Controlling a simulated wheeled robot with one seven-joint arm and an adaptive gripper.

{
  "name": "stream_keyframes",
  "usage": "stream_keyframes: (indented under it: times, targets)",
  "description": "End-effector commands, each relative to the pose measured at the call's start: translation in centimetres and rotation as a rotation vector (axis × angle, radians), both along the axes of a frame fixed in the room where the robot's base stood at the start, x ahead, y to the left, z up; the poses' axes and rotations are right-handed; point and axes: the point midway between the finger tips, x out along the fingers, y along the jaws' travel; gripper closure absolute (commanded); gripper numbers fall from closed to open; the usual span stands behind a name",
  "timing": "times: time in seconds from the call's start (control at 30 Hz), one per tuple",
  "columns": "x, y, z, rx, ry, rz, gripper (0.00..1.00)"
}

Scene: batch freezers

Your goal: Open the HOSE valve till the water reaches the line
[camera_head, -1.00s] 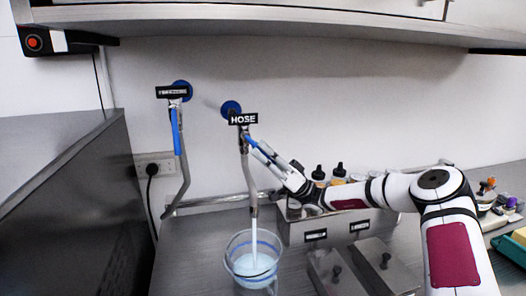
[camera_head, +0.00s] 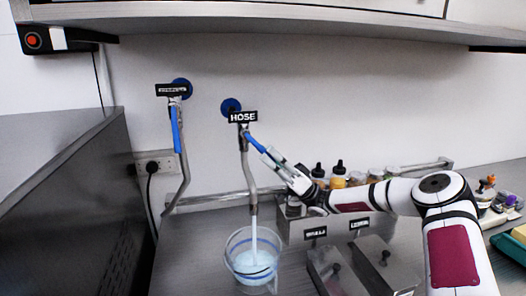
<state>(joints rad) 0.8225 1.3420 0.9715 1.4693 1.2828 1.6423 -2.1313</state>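The HOSE valve's blue lever (camera_head: 254,142) slants down and right from the pipe under the black HOSE sign (camera_head: 242,117). My gripper (camera_head: 271,156) is at the lever's lower end; whether its fingers are closed on it is too small to tell. Water (camera_head: 254,221) runs from the hose spout into a clear container (camera_head: 231,247) on the counter. Pale blue water (camera_head: 254,261) lies in the container, with blue bands around its wall. I cannot tell exactly how the surface stands against the line.
A second tap with a blue lever (camera_head: 176,130) hanging down is at the left. Lidded metal bins (camera_head: 328,268) stand right of the container, with bottles and jars (camera_head: 338,176) behind. A shelf (camera_head: 290,25) overhangs the wall.

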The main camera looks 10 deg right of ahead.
Motion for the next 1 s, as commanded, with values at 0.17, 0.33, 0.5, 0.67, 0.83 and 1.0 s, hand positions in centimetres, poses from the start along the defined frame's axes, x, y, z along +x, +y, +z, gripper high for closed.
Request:
stream_keyframes:
  times: [0.17, 0.33, 0.5, 0.67, 0.83, 1.0]
  targets:
    - [-0.1, -2.0, -2.2, 0.002, 0.001, -0.002, 0.67]
    - [-0.2, -3.1, -3.3, 0.0, 0.001, -0.001, 0.67]
    - [-0.3, -3.3, -3.6, 0.0, 0.0, 0.001, 0.67]
    - [-0.3, -3.3, -3.6, 0.0, 0.0, 0.001, 0.67]
    - [-0.3, -3.3, -3.6, 0.0, -0.001, 0.001, 0.67]
    - [-0.3, -3.3, -3.6, 0.0, -0.001, 0.001, 0.67]
